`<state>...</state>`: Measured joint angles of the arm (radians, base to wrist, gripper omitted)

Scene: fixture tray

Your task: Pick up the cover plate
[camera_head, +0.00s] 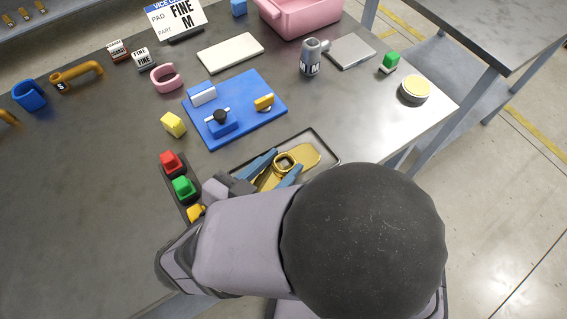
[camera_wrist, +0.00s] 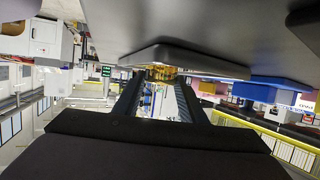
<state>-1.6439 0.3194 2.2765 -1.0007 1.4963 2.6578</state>
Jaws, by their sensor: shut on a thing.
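The cover plate (camera_head: 305,155) is a yellow, rounded plate with a raised round boss. It is at the shallow dark-rimmed tray (camera_head: 326,136) near the table's front edge in the head view. My gripper (camera_head: 287,161) has its two blue fingers on either side of the boss and is shut on it. In the wrist view my fingers (camera_wrist: 158,88) reach toward the gold boss (camera_wrist: 161,72) at the tray's edge. My arm hides the near part of the tray. I cannot tell whether the plate is clear of the tray floor.
A blue fixture board (camera_head: 245,125) with a black-knobbed clamp stands just behind the tray. A strip of red, green and yellow buttons (camera_head: 183,187) is left of my gripper.

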